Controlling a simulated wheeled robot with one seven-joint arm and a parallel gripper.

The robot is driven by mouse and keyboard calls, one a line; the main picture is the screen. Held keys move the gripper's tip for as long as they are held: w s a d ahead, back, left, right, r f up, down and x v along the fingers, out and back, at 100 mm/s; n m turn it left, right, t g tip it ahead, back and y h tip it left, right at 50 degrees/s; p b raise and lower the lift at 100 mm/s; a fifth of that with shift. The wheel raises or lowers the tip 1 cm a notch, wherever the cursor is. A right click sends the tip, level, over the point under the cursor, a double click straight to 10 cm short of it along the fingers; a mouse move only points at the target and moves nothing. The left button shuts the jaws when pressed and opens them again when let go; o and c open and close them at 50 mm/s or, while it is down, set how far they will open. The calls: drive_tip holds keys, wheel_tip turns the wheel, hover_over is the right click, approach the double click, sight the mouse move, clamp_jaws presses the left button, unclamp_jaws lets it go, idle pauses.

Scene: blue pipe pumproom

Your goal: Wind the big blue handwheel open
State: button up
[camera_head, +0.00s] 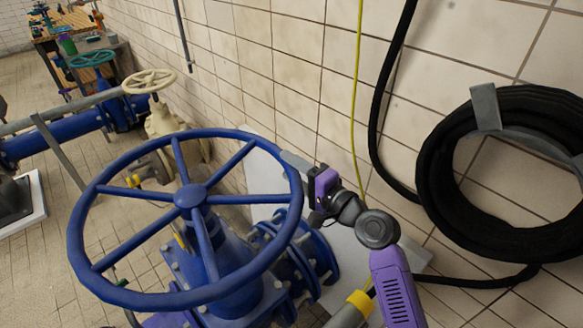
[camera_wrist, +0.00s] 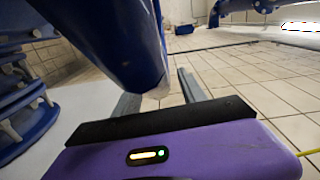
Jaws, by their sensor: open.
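The big blue handwheel (camera_head: 190,197) sits on a blue valve body (camera_head: 225,265) in the middle of the head view, with several spokes running to its hub. My gripper (camera_head: 294,163) is at the right side of the rim, by the wall. In the wrist view the blue rim (camera_wrist: 105,35) comes down from the top left, between the two grey fingers of my gripper (camera_wrist: 158,96). The jaws are open, one finger on each side of the rim. I cannot tell whether either finger touches it.
A tiled wall runs close behind my gripper. A coiled black hose (camera_head: 450,190) hangs on it at the right, and a yellow cable (camera_head: 356,80) hangs nearer. A smaller cream handwheel (camera_head: 148,81) and a green one (camera_head: 92,58) stand farther back. Tiled floor lies at the left.

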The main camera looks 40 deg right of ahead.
clamp_jaws()
idle(1.3)
